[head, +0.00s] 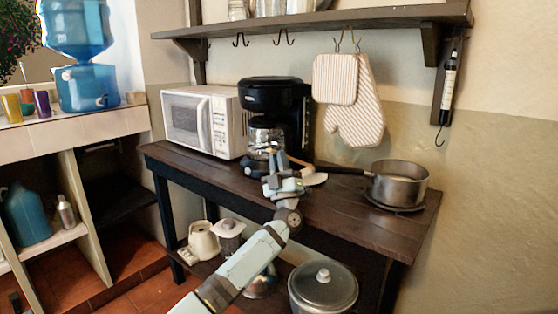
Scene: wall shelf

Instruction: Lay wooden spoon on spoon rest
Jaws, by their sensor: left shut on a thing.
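My left gripper (273,160) reaches in over the dark wooden table, just in front of the coffee maker's glass pot. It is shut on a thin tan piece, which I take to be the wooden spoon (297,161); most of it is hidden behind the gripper. A small cream-coloured piece (316,179) shows on the table just right of the gripper; it may be the spoon rest, but it is too small to tell. I cannot tell whether the spoon touches it. My right gripper is out of view.
A black coffee maker (272,98) and white microwave (200,122) stand behind the gripper. A metal saucepan (400,184) stands at right, its handle pointing toward the gripper. Striped mitts (352,98) hang from the wall shelf (320,20). The table (345,215) is clear at front right.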

